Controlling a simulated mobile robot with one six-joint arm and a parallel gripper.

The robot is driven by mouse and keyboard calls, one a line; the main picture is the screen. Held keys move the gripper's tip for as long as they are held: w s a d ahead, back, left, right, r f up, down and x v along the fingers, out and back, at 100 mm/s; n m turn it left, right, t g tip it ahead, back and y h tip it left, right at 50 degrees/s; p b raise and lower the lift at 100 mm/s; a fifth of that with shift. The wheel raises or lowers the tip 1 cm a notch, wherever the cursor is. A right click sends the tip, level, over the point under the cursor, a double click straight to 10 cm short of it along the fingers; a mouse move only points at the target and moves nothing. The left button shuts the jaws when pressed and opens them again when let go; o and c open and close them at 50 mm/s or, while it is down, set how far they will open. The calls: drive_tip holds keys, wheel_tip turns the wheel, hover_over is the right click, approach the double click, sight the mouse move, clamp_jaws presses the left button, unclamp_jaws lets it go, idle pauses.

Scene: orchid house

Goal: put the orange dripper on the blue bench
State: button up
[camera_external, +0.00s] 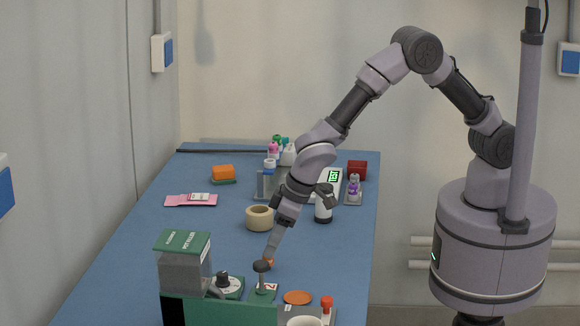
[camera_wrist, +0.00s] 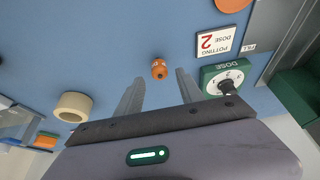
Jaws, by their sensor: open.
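The orange dripper (camera_wrist: 158,70) is small and rounded with a dark spot at its middle. In the wrist view it shows against the blue bench (camera_wrist: 110,40), in line with the gap between my fingertips. My gripper (camera_wrist: 159,77) is open and empty, pointing down at the dripper. It also shows low over the blue bench (camera_external: 140,245) in the external view (camera_external: 268,256). I cannot tell the exact gap between fingertips and dripper.
A tape roll (camera_external: 259,218) and a dark-and-white bottle (camera_external: 323,206) stand behind. The bench's left side is mostly clear.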

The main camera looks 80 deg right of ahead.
drive_tip(key=p+v, duration=0.2)
drive_tip(key=v, duration=0.8)
drive_tip(key=s+d+r+m, duration=0.3)
drive_tip(key=s+d+r, duration=0.6)
drive_tip(key=d+r, duration=0.4)
drive_tip(key=s+d+r+y, duration=0.1)
drive_tip(key=s+d, duration=0.1)
drive_tip(key=s, duration=0.6)
drive_tip(key=s+d+r+m+t+y, duration=0.1)
drive_tip(key=s+d, duration=0.2)
drive_tip(key=s, duration=0.6)
drive_tip(key=shift+r, duration=0.4)
